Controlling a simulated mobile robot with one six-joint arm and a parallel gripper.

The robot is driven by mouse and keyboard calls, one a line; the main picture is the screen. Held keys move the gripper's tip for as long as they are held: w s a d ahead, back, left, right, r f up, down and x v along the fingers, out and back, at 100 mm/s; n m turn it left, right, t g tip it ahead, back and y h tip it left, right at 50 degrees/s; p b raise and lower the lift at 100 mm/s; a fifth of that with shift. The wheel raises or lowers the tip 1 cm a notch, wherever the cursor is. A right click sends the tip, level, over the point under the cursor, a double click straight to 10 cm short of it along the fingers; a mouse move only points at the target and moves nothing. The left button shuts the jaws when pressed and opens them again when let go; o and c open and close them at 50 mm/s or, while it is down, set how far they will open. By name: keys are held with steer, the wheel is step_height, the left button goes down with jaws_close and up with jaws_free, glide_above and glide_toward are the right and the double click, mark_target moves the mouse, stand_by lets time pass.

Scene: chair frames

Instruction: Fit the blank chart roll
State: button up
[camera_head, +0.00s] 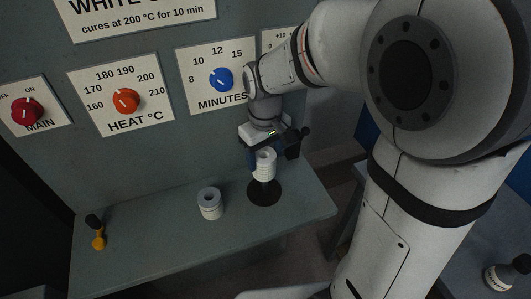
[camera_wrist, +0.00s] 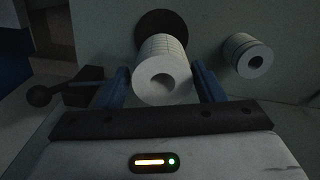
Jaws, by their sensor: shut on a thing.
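A white roll (camera_head: 264,165) with thin lines around its side is between the blue fingers of my gripper (camera_head: 262,157), which is shut on it. The wrist view shows this held roll (camera_wrist: 162,75) end-on, with its open bore facing the camera. A round dark base (camera_head: 264,193) is under the held roll; I cannot tell whether the roll touches it or is around a spindle. A second white roll (camera_head: 210,204) with dark bands stands upright on the bench to the left. It also shows at right in the wrist view (camera_wrist: 248,58).
The grey bench (camera_head: 150,235) has clear room around the second roll. A yellow and black handled object (camera_head: 97,232) is at its left end. A dark knob-ended piece (camera_wrist: 42,95) is close beside my gripper. The panel has red, orange and blue dials (camera_head: 221,79).

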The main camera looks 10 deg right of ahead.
steer(key=shift+f, duration=0.1)
stand_by(0.3)
steer(key=shift+f+b, duration=3)
steer(key=shift+f, duration=0.75)
steer(key=shift+f, duration=0.1)
steer(key=o, duration=1.1)
steer(key=shift+c, duration=0.2)
step_height(320, 180, up, 8)
steer(key=shift+f, duration=0.1)
